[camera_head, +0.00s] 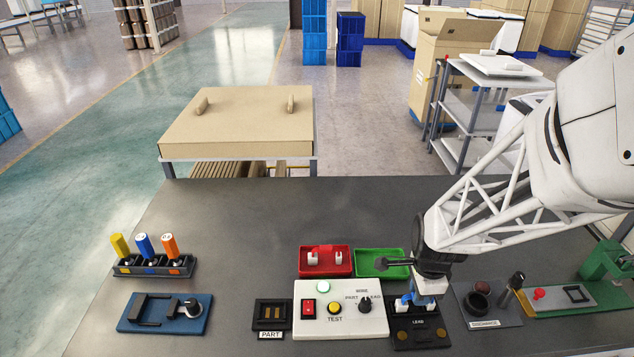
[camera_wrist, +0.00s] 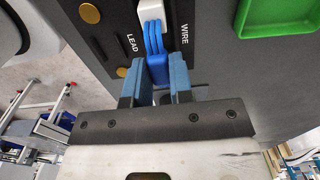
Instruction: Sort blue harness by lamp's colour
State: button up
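The blue harness (camera_wrist: 155,45) has a white end connector and sits at the black LEAD/WIRE fixture (camera_head: 420,337). My gripper (camera_wrist: 157,82) is over this fixture, with its two blue fingers closed against the sides of the harness's blue block. In the head view my gripper (camera_head: 427,298) hides much of the harness. The white test box (camera_head: 372,324) stands left of the fixture. Its round lamp (camera_head: 323,286) looks pale with a greenish rim; I cannot tell surely whether it is lit.
The test box carries a red switch (camera_head: 308,306), a yellow TEST button (camera_head: 334,308) and a black knob (camera_head: 365,304). A PART fixture (camera_head: 271,314) and a blue fixture (camera_head: 160,313) lie left. A rack with three coloured-handled tools (camera_head: 153,265) stands farther left. A station with a dark knob (camera_head: 487,308) is at right.

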grip_shut()
jog(key=shift+r, duration=0.15)
jog(key=shift+r, duration=3.1)
jog(key=shift+w, duration=0.1)
jog(key=w+a, duration=0.2)
jog(key=w, duration=0.4)
jog(key=w+a, duration=0.3)
jog(key=w, duration=0.4)
jog(key=shift+w+a+r, duration=0.2)
jog(key=shift+w+a, duration=0.1)
jog(key=shift+a, duration=0.05)
jog(key=shift+f, duration=0.15)
